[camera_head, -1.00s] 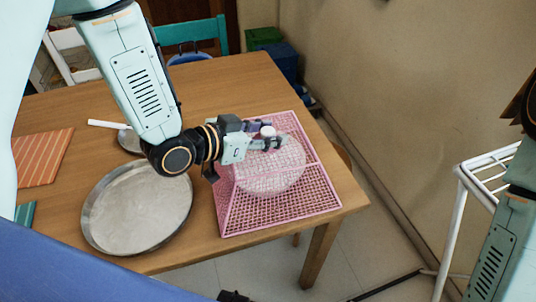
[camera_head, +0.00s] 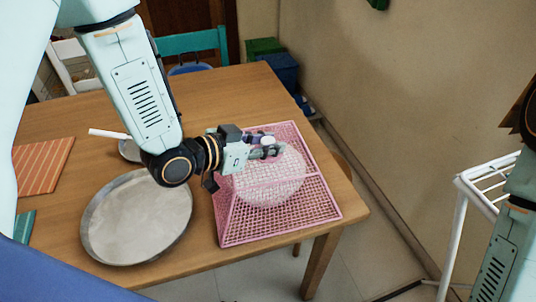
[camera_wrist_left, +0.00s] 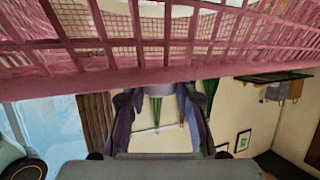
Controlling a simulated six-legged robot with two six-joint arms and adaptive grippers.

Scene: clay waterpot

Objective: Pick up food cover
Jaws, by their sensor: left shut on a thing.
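The pink mesh food cover (camera_head: 290,215) sits over the right front corner of the wooden table, in the head view. A pale round thing (camera_head: 262,190) shows through its mesh, blurred by the netting. My left gripper (camera_head: 268,150) is shut on the cover at its top, beside the white knob (camera_head: 268,141); the fingers partly hide the grip. In the left wrist view the cover's pink frame and mesh (camera_wrist_left: 150,70) fill the top, and my left gripper (camera_wrist_left: 160,105) shows its two dark fingers below. My right gripper is out of view.
A round metal tray (camera_head: 88,235) lies left of the cover on the table (camera_head: 230,95). An orange striped mat (camera_head: 40,162) lies at the left. A white rack (camera_head: 490,180) stands at the right. The table's back is clear.

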